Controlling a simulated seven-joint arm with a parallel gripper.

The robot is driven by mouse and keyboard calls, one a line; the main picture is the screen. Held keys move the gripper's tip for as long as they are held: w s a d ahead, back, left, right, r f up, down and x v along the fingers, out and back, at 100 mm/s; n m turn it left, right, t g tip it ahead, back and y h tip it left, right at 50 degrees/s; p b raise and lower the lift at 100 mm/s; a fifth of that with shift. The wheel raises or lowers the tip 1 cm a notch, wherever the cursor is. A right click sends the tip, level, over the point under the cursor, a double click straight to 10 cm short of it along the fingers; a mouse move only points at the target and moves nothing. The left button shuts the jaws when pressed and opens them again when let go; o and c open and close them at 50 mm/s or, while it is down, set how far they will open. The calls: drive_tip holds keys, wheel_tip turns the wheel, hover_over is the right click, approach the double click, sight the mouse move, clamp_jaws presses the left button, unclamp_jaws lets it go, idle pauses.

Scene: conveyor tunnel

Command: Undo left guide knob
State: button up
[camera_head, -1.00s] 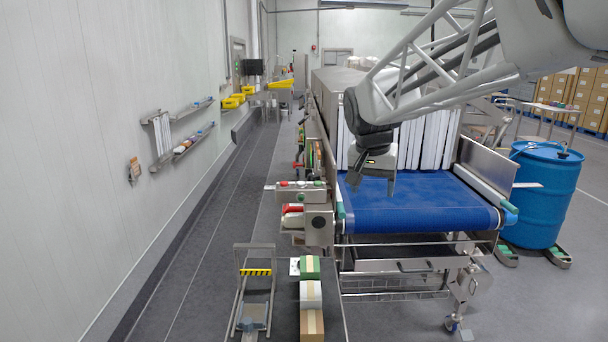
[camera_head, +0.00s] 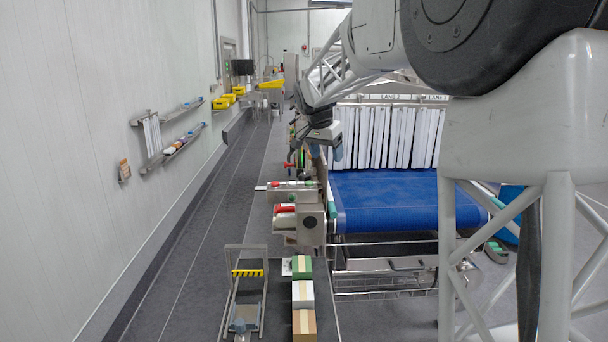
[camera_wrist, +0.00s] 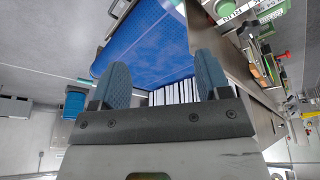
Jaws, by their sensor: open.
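My gripper (camera_head: 334,156) is open and empty, in front of the left part of the white strip curtain and above the far left of the blue belt (camera_head: 385,200). In the wrist view its two blue-grey fingers (camera_wrist: 162,76) stand wide apart, with the belt (camera_wrist: 145,45) and curtain (camera_wrist: 174,93) beyond. A teal part (camera_head: 331,207) sits at the left edge of the belt, close to the control box; it may be the left guide knob, but I cannot tell for sure. Nothing touches the fingers.
A steel control box (camera_head: 309,222) with red and green buttons stands left of the belt. Boxes (camera_head: 303,293) lie in a row on the dark side surface in front. A blue drum (camera_wrist: 75,103) is partly hidden by my arm in the head view. Space above the belt is clear.

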sight(305, 174)
drive_tip(key=w+a+f+m, duration=0.1)
drive_tip(key=w+a+f, duration=0.1)
drive_tip(key=w, duration=0.4)
drive_tip(key=w+a+f+m+h, duration=0.1)
drive_tip(key=w+a+f, duration=0.2)
drive_tip(key=w, duration=0.4)
drive_tip(key=w+a+f+m, duration=0.1)
drive_tip(key=w+a+f, duration=0.1)
drive_tip(key=w, duration=0.5)
drive_tip(key=shift+w+a+f, duration=0.25)
drive_tip(key=shift+a+f, duration=0.15)
drive_tip(key=shift+f, duration=0.15)
drive_tip(key=shift+x, duration=3.75)
drive_tip(key=shift+w+d, duration=0.1)
drive_tip(key=shift+w, duration=0.05)
drive_tip(key=shift+c, duration=0.2)
drive_tip(key=c, duration=0.9)
